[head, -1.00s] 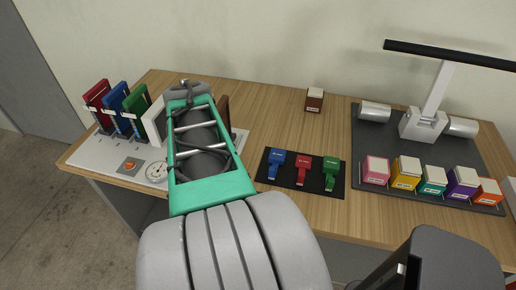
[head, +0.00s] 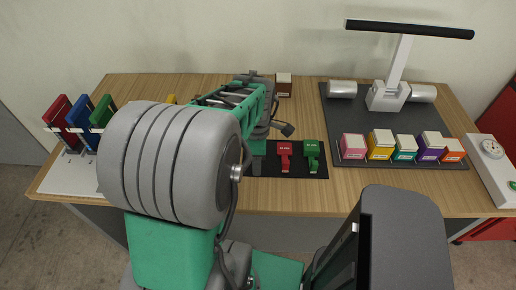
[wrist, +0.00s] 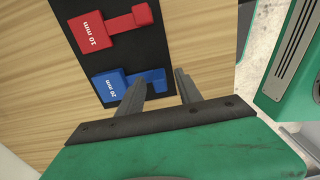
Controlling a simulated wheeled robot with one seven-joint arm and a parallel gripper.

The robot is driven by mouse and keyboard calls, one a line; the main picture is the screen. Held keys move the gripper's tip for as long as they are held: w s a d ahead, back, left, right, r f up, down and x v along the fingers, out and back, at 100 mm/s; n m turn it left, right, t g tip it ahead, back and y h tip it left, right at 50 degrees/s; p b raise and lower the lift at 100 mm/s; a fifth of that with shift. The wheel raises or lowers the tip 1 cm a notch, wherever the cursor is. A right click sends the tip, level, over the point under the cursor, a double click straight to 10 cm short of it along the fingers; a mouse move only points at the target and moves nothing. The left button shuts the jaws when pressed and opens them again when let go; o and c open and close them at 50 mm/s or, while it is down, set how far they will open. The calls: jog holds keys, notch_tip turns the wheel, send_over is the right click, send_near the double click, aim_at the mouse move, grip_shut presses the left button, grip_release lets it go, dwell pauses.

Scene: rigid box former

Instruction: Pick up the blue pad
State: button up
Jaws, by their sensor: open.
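The blue pad (wrist: 112,85), labelled 20 mm, lies on the black mat (wrist: 140,53) in the wrist view. Its narrow blue tab points right, toward my fingers. My gripper (wrist: 160,88) is open and empty, with its fingertips over the mat's edge around the end of the tab. The near finger covers part of the tab; I cannot tell whether it touches. In the head view my arm hides the blue pad and the fingertips.
A red pad (head: 285,156) and a green pad (head: 312,158) lie beside it on the mat. Several coloured blocks stand on a dark tray (head: 345,115) to the right. Upright coloured boards stand at the left, including a blue one (head: 78,119). Bare wooden tabletop (head: 225,200) lies in front.

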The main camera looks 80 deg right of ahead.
jog(key=shift+f, duration=0.1)
jog(key=shift+c, duration=0.3)
grip_shut()
dwell(0.4)
